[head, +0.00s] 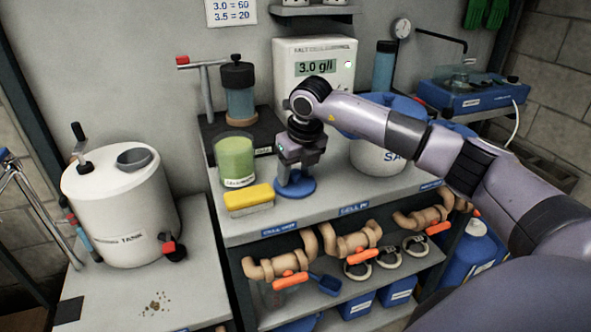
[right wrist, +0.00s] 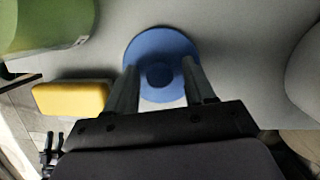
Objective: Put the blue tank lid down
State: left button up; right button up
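The blue tank lid (head: 296,187) is a flat round disc lying flat on the grey bench, between the yellow sponge and the white salt tub. The right wrist view shows the lid (right wrist: 150,48) from above with its darker round knob. My right gripper (head: 297,172) points straight down over the lid. In the right wrist view its two fingers (right wrist: 162,88) stand on either side of the knob, with a gap to it on each side, so it is open. My left gripper is not in view.
A yellow sponge (head: 249,198) and a green tub (head: 235,161) stand close left of the lid. The salt tub (head: 372,158) stands right, partly behind my arm. A white tank (head: 122,208) stands on the lower left bench. Orange-handled valves (head: 350,242) line the bench front.

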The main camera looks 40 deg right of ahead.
aim_at(303, 191)
jog(key=shift+r, duration=0.1)
jog(key=shift+r, duration=0.25)
jog(key=v, duration=1.1)
jog(key=shift+r, duration=0.3)
jog(key=shift+s, duration=0.1)
